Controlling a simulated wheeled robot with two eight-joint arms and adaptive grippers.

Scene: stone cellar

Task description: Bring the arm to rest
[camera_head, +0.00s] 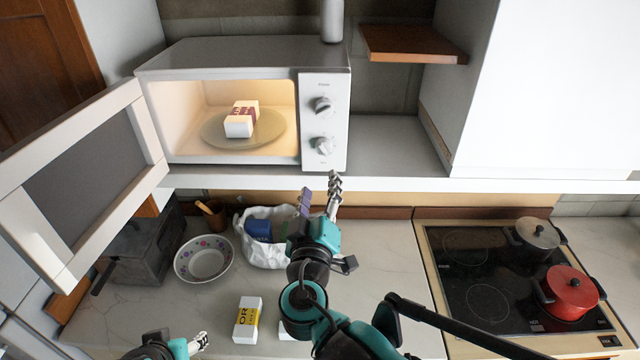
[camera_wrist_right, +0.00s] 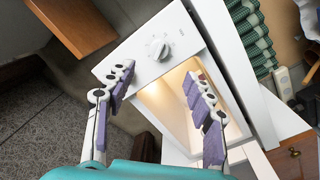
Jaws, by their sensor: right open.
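My right gripper (camera_head: 320,188) is raised over the counter, in front of the microwave's lower edge. It is open and empty; the right wrist view shows its two purple-padded fingers (camera_wrist_right: 160,82) spread apart, with the microwave beyond them. My left gripper (camera_head: 200,342) shows only in part at the bottom edge of the head view, and its jaws cannot be made out. The microwave (camera_head: 240,58) has its door (camera_head: 90,175) swung wide open to the left. Inside the lit microwave, a white box with dark red lettering (camera_head: 240,122) rests on the round glass plate (camera_head: 272,133).
On the counter below are a patterned bowl (camera_head: 203,260), a white bag with items (camera_head: 270,258), a yellow-labelled box (camera_head: 247,320) and a dark bin-like container (camera_head: 140,265). A red pot (camera_head: 570,292) and a grey pot (camera_head: 533,240) stand on the cooktop (camera_head: 475,265) at the right.

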